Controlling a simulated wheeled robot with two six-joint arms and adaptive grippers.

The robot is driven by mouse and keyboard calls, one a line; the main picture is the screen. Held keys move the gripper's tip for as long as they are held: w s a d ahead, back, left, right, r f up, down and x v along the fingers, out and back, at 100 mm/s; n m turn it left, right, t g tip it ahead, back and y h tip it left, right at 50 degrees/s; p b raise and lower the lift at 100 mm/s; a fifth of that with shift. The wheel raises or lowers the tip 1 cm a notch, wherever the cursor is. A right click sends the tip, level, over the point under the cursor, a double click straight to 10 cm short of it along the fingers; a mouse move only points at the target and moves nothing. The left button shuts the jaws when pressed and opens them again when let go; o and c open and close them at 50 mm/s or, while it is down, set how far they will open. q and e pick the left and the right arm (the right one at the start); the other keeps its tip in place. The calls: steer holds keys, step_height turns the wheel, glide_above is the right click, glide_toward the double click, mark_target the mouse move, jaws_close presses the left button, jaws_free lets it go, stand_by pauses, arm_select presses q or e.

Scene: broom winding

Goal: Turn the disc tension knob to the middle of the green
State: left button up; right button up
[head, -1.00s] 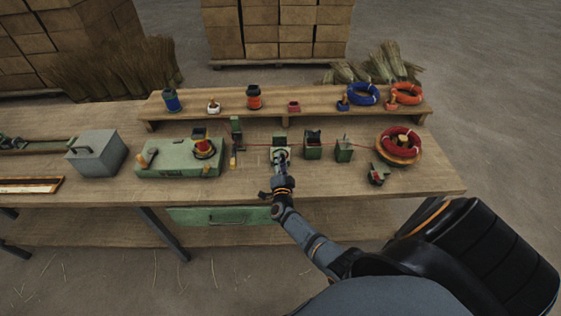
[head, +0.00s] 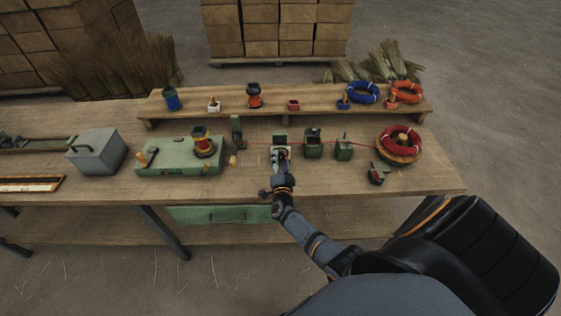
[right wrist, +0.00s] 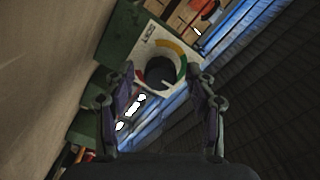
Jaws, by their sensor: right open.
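The disc tension unit's pale dial plate (right wrist: 155,48) has a green, yellow and red arc around a dark round knob (right wrist: 160,70) in the right wrist view. The knob's pointer is too unclear to read against the arc. My right gripper (right wrist: 166,78) is open, with one finger on each side of the knob. I cannot tell whether either finger touches it. In the head view the gripper (head: 279,158) stands just in front of the small dial unit (head: 281,140) and hides most of it. My left gripper is not in view.
Green guide blocks (head: 313,143) stand right of the dial, with a red thread running to a red coil (head: 401,138). A green winder (head: 178,157) and a grey box (head: 97,152) are to the left. A raised shelf (head: 225,104) with spools runs behind.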

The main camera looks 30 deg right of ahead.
steer(key=v, duration=1.2)
steer(key=shift+s+d, duration=0.1)
